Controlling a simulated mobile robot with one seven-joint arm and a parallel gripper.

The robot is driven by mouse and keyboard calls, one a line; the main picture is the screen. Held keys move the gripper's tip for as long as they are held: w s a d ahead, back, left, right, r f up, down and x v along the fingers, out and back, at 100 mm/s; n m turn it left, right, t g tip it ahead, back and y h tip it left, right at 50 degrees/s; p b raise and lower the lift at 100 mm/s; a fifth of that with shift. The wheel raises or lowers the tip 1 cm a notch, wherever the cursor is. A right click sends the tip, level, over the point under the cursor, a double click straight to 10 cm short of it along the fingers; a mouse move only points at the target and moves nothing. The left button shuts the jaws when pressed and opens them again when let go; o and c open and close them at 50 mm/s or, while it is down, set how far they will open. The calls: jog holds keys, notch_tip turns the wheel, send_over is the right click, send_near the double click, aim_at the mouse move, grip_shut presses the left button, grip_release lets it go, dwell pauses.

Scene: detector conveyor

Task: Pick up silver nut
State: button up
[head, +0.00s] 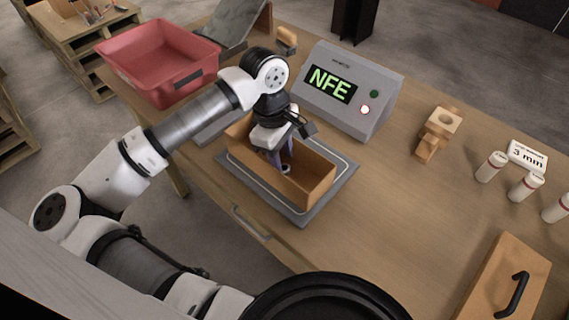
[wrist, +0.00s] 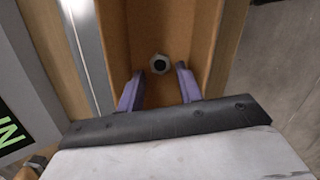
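The silver nut (wrist: 159,63) lies on the floor of an open wooden box, seen in the wrist view just beyond my fingertips and between their lines. My gripper (wrist: 160,75) is open, with its two purple fingers apart and nothing between them. In the head view my gripper (head: 281,163) reaches down into the wooden box (head: 310,187), which sits on a grey plate (head: 300,214) on the table. A small part of the nut may show by the fingers in the head view, but it is mostly hidden there.
A grey detector (head: 352,88) reading "NFE" stands behind the box. A red bin (head: 160,62) is at the back left. A wooden block with a hole (head: 440,125), white cylinders (head: 525,186) and a handled wooden piece (head: 505,285) are at the right. The box walls surround my fingers.

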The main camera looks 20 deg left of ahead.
jog(key=shift+d+f, duration=0.15)
jog(key=shift+f, duration=1)
jog(key=c, duration=0.7)
jog(key=shift+r, duration=0.15)
notch_tip(320, 180, up, 20)
jog(key=b, duration=0.3)
jog(key=shift+b, duration=0.4)
